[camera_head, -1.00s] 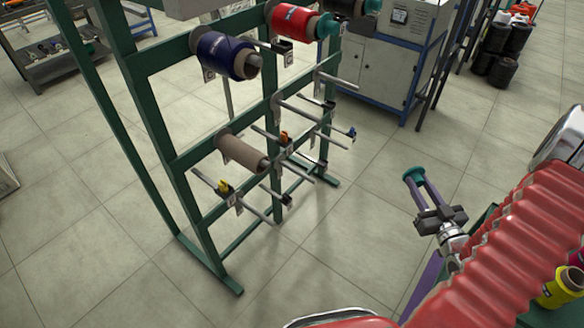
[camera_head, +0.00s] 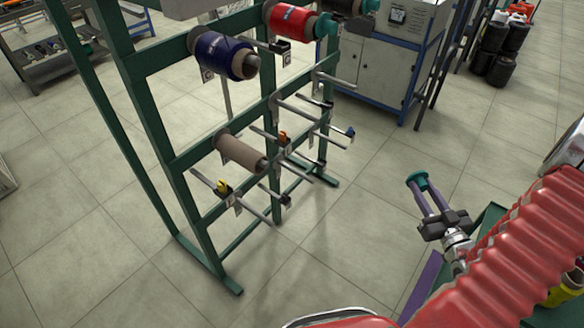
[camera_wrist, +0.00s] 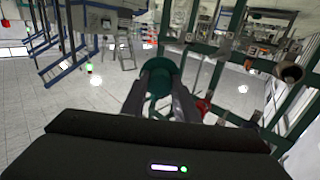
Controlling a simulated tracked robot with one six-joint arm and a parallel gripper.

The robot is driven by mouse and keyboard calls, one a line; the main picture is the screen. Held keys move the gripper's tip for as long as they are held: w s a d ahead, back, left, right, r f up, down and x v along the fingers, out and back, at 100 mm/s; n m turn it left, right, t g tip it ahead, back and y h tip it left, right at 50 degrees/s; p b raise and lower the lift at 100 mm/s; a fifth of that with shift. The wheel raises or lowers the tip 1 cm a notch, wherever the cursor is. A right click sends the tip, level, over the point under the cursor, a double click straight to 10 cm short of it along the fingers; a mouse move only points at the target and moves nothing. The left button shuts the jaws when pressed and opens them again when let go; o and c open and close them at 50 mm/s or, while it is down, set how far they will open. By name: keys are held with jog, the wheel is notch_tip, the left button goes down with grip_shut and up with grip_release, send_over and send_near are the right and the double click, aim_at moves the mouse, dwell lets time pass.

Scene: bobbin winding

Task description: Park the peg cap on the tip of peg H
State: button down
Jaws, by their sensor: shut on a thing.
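The teal peg cap (camera_head: 417,180) is held between the fingertips of my gripper (camera_head: 424,192), at the right of the head view. The cap (camera_wrist: 159,76) also shows in the wrist view, between the two fingers (camera_wrist: 160,98). The gripper is shut on it in free air, well apart from the rack. The green peg rack (camera_head: 204,215) stands at the left and centre of the head view, with several bare pegs pointing out. Letter plates hang by the pegs, but they are too small to read surely, so I cannot tell which is peg H.
A blue spool (camera_head: 222,54), a red spool (camera_head: 292,22) and a brown cardboard core (camera_head: 240,151) sit on rack pegs. A grey cabinet (camera_head: 383,70) stands behind the rack. The floor between rack and gripper is clear.

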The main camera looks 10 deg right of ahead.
jog(key=w+a+r, duration=0.5)
jog(key=w+a, duration=0.4)
jog(key=a, duration=0.2)
jog(key=w+a+r, duration=0.5)
jog(key=w+a, duration=0.3)
jog(key=a, duration=0.4)
jog(key=shift+w+a+h, duration=0.2)
jog(key=shift+w+h, duration=0.1)
jog(key=shift+w, duration=0.1)
jog(key=shift+a, duration=0.1)
